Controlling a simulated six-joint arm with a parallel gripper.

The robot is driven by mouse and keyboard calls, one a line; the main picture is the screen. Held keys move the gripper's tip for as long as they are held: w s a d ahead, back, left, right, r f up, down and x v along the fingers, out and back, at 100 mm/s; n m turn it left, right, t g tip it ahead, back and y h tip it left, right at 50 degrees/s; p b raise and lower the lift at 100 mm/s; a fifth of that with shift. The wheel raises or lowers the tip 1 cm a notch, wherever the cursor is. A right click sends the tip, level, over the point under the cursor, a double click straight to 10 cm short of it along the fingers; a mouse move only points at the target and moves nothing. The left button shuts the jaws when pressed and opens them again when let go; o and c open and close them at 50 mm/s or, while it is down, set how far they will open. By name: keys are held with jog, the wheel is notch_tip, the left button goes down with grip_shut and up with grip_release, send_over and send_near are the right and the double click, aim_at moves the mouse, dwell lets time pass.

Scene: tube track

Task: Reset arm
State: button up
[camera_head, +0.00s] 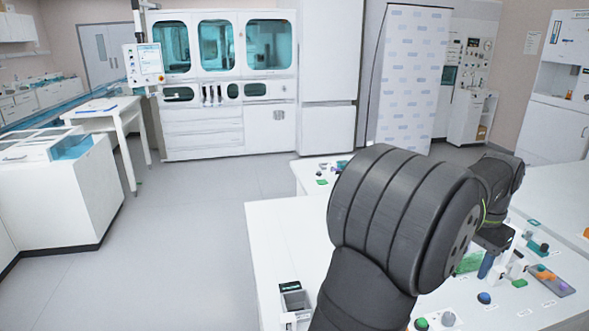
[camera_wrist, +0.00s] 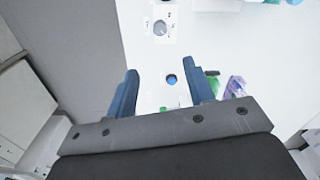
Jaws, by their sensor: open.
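My arm fills the middle right of the head view, over the white table (camera_head: 275,245). A blue round knob or cap (camera_wrist: 172,79) on the table shows in the gap, below the fingers. In the head view part of my gripper (camera_head: 486,265) shows at the right, partly hidden behind my own arm, above the table.
A small dark-and-white holder (camera_head: 295,301) stands near the table's left edge. A grey tray (camera_head: 548,280) with coloured pieces lies at the right. Blue (camera_head: 484,297) and green (camera_head: 421,323) knobs are near the front. The table's left part is mostly clear.

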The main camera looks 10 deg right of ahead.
aim_at(450, 316)
notch_tip(450, 316, down, 18)
jog(key=shift+r, duration=0.25)
dwell(0.3)
